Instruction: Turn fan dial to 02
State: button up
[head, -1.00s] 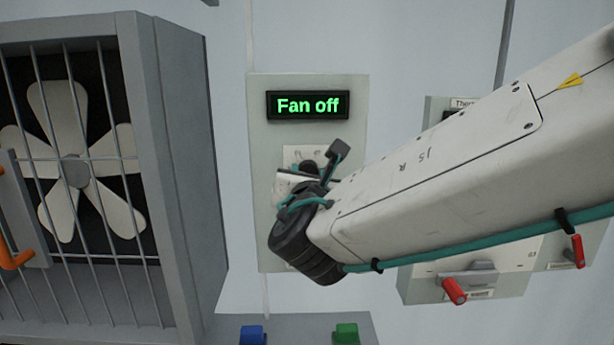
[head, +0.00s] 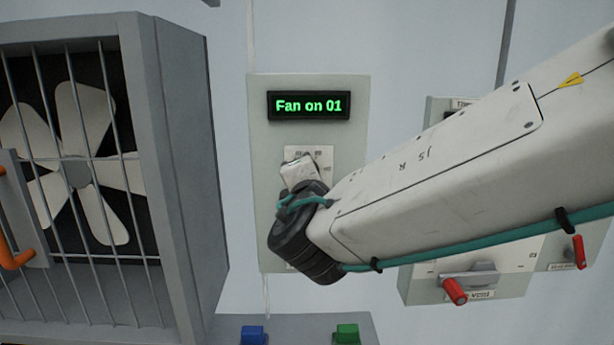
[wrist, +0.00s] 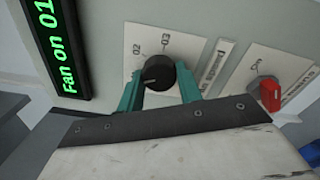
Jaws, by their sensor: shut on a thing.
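The fan dial (wrist: 155,74) is a round black knob on a white plate in the wrist view, with "02" and "03" printed beside it. My gripper (wrist: 160,88) has its two teal fingers shut on the dial, one on each side. The display (head: 308,105) reads "Fan on 01" in green; it also shows at the left of the wrist view (wrist: 62,45). In the head view my wrist and arm hide the dial, and only part of its plate (head: 325,160) shows.
A caged fan (head: 75,160) with an orange handle (head: 18,258) stands at the left. A red-handled control (wrist: 270,94) is near the dial. Other red-handled controls (head: 455,290) are on panels at the right. Blue (head: 252,335) and green (head: 346,334) items are below.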

jog(key=m, duration=1)
jog(key=shift+m, duration=0.4)
dwell(0.4)
jog(key=o, duration=1)
jog(key=shift+r, duration=0.1)
jog(key=shift+s, duration=0.1)
jog(key=s, duration=0.7)
jog(key=shift+s+a, duration=0.1)
jog(key=shift+s, duration=0.25)
